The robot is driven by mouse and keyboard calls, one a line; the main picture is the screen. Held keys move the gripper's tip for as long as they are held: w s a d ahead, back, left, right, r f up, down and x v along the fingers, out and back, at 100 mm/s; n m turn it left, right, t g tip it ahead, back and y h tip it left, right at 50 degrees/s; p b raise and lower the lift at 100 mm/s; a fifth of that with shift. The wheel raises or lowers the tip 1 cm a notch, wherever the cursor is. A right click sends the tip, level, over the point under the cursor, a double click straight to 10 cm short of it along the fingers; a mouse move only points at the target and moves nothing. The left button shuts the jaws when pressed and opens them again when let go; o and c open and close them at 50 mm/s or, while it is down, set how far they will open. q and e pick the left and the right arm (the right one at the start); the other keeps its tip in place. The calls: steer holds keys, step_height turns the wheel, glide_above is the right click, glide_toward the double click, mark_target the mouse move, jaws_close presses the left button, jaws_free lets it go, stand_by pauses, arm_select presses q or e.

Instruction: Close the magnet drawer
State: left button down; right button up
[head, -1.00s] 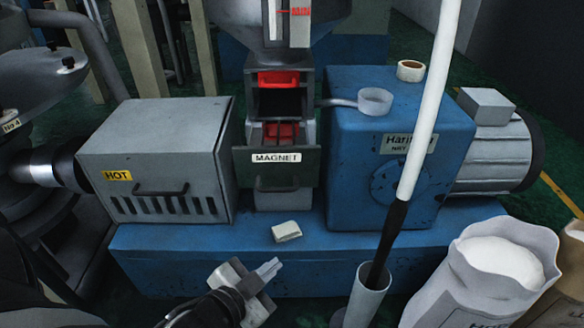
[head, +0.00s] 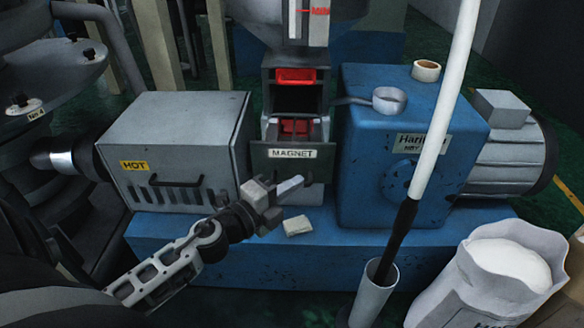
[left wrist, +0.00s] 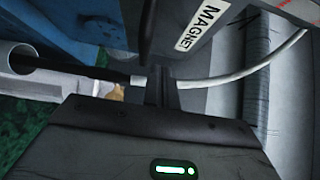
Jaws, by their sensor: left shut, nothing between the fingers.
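The magnet drawer (head: 268,167) has a dark front with a MAGNET label and stands pulled out of the grey housing (head: 268,95); red parts show inside behind its front. In the left wrist view the drawer's labelled front (left wrist: 203,22) is at the top, close by. My left gripper (head: 292,186) is shut and empty, its fingertips in front of the drawer's lower front, covering part of it and its handle. I cannot tell whether they touch. The fingers also show in the left wrist view (left wrist: 160,88). My right gripper is not in view.
A grey HOT box (head: 190,125) stands left of the drawer and a blue machine (head: 365,165) right of it. A small pale block (head: 298,226) lies on the blue base (head: 240,260). A white pole (head: 445,100) leans in a tube (head: 375,293) near an open sack (head: 470,290).

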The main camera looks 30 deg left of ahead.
mark_target(306, 165)
arm_select(q)
steer(key=shift+w+a, duration=0.35)
steer(key=shift+w, duration=0.25)
steer(key=shift+w+a, duration=0.35)
steer(key=shift+w, duration=0.2)
steer(key=shift+w+a, duration=0.35)
steer(key=shift+w, duration=0.2)
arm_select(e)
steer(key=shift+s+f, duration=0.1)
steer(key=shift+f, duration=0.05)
